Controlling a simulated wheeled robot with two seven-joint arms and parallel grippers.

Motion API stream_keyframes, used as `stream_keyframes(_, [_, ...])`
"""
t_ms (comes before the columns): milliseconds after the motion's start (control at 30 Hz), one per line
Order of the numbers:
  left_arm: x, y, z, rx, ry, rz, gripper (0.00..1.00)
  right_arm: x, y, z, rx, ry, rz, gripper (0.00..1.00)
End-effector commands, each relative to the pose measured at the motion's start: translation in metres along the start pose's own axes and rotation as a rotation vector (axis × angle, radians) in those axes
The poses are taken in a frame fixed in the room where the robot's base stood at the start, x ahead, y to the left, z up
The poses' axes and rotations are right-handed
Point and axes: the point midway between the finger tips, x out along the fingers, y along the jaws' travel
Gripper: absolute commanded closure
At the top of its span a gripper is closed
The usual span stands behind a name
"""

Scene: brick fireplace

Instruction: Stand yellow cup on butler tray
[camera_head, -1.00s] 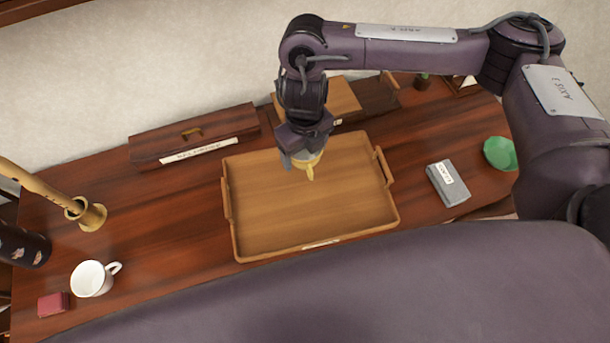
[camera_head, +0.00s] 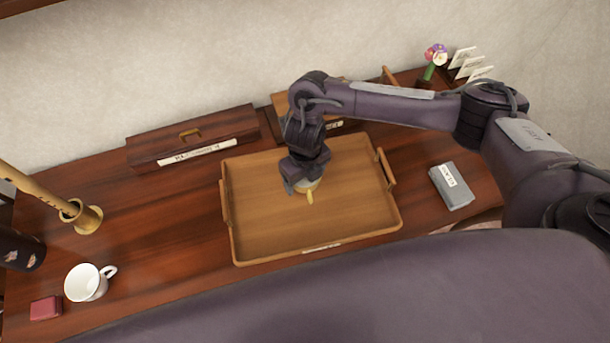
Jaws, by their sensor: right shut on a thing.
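The yellow cup (camera_head: 310,194) is mostly hidden under my right gripper (camera_head: 304,184); part of its side and its handle show, the handle toward the front. My right gripper is shut on it, pointing down over the middle of the butler tray. The butler tray (camera_head: 270,235) is a light wooden tray with raised rims and a handle at each side, lying on the dark wooden surface. I cannot tell whether the cup's base touches the tray floor. My left gripper is not in view.
A white mug (camera_head: 84,283) and a red block (camera_head: 45,308) stand at left, near a brass holder (camera_head: 84,218). A long wooden box (camera_head: 190,140) lies behind the tray. A grey folded item (camera_head: 453,186) lies right. The tray floor around the cup is clear.

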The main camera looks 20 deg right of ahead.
Motion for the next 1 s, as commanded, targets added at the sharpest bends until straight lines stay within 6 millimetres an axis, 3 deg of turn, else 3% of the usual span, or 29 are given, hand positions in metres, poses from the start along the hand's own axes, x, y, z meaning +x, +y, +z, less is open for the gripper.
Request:
stream_keyframes(133, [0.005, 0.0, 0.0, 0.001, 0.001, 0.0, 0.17, 0.005, 0.0, 0.0, 0.0, 0.0, 0.0, 0.52])
stream_keyframes(167, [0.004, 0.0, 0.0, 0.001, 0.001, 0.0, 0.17, 0.004, 0.0, 0.0, 0.0, 0.0, 0.0, 0.24])
stream_keyframes(300, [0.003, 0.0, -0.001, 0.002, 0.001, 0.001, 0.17, 0.003, 0.0, 0.0, 0.001, 0.0, 0.0, 0.05])
stream_keyframes(733, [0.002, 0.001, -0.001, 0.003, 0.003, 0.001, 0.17, -0.007, 0.0, 0.001, 0.0, -0.003, 0.001, 0.04])
stream_keyframes(833, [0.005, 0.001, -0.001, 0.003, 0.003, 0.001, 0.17, -0.023, 0.0, 0.002, -0.002, -0.005, 0.001, 0.04])
stream_keyframes(1000, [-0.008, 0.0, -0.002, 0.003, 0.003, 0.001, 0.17, -0.066, -0.001, 0.003, -0.002, -0.008, -0.003, 0.04])
